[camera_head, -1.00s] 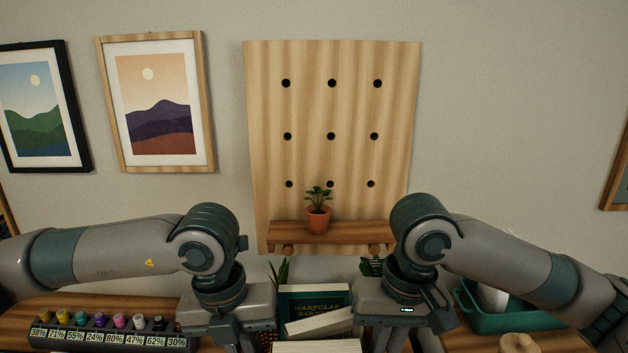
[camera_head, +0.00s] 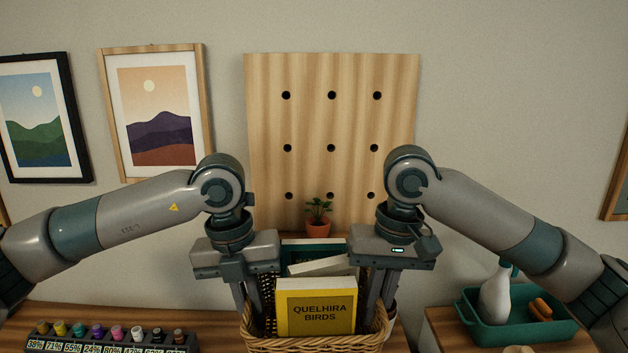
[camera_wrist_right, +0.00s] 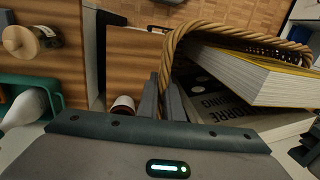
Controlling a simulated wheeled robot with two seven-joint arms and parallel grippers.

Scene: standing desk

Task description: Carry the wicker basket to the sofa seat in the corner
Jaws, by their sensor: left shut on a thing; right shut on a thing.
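The wicker basket (camera_head: 300,343) shows at the bottom centre of the head view, with books inside, a yellow one (camera_head: 315,308) in front. My left gripper (camera_head: 252,318) is shut on the basket's left side. My right gripper (camera_head: 372,312) is shut on its right side. In the right wrist view the basket's braided rim (camera_wrist_right: 200,32) runs up from between the right gripper's fingers (camera_wrist_right: 165,103). The basket's bottom is out of frame in the head view. The sofa seat is not in view.
A row of small paint bottles (camera_head: 98,333) stands on the desk at left. A teal tray (camera_head: 500,330) holding a white bottle is at right. A potted plant (camera_head: 318,211) stands behind, before a wooden pegboard (camera_head: 330,120). Framed pictures hang on the wall.

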